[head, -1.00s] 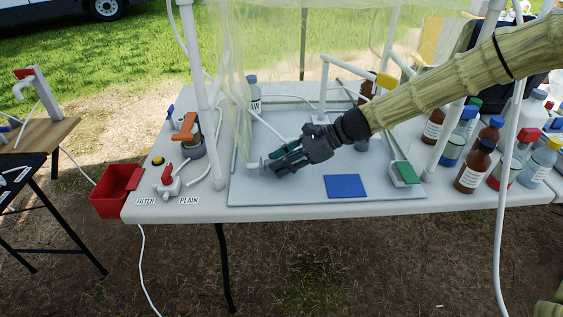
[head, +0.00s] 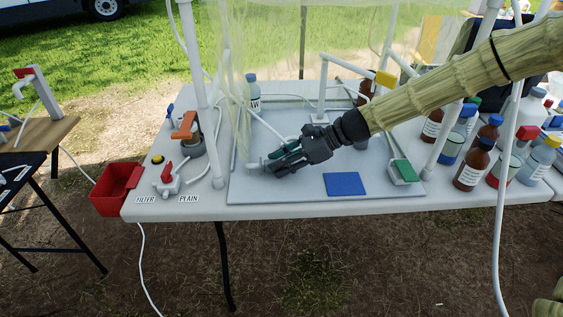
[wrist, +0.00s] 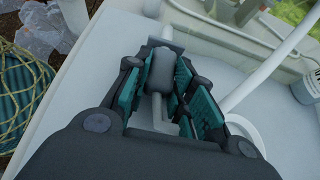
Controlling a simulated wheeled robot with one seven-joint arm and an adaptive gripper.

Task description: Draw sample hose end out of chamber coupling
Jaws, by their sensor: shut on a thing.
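My gripper (head: 279,162) is low over the grey tray (head: 290,193) inside the clear-film chamber. Its fingers are shut on a small grey cylindrical fitting, the sample hose end (wrist: 161,72), seen between the teal pads in the wrist view. A grey-white piece, which looks like the chamber coupling (head: 254,164), sits just left of the fingertips. I cannot tell whether the hose end is still seated in it. A white hose (head: 268,127) curves up and left behind the gripper; a white tube also shows at right in the wrist view (wrist: 265,72).
White posts (head: 203,90) frame the chamber. A labelled bottle (head: 253,95) stands behind the gripper. A red-handled valve (head: 167,178) and red bin (head: 117,190) are at left. A blue pad (head: 345,184) lies on the tray; several brown bottles (head: 472,168) crowd the right.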

